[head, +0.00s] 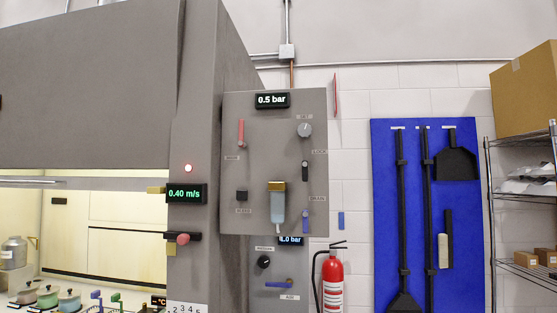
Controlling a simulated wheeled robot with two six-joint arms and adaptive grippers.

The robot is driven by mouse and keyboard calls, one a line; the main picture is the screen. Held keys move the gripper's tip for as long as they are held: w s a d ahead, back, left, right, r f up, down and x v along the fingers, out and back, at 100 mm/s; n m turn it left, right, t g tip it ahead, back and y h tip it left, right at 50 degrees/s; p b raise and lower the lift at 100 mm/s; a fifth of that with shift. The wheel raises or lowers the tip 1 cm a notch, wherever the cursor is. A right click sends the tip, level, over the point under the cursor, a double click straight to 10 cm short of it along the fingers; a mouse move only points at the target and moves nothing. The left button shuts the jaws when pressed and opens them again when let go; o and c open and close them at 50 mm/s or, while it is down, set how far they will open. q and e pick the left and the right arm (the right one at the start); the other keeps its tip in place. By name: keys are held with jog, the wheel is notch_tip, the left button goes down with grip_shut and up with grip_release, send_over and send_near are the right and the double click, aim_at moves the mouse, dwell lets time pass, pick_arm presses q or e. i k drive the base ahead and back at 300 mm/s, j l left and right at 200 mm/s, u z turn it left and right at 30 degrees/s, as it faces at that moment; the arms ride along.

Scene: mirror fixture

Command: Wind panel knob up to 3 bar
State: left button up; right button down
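A grey panel (233,150) hangs beside the cabinet, with a display (272,100) at its top reading 0.5 bar. A round grey knob (305,130) sits at the panel's upper right under a small label that seems to read SET. Neither of my grippers is in view.
A lower panel (290,271) holds a black knob (264,262), a blue lever (280,284) and a partly covered display (291,240). The cabinet (202,80) stands left. A fire extinguisher (332,280), blue tool board (410,220) and shelf rack (520,200) are right.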

aim_at(304, 131)
jog(key=i+j+z, duration=0.3)
jog(key=j, duration=0.35)
jog(key=j+z, duration=0.35)
jog(key=j, duration=0.3)
jog(key=j+z, duration=0.3)
jog(key=j, duration=0.4)
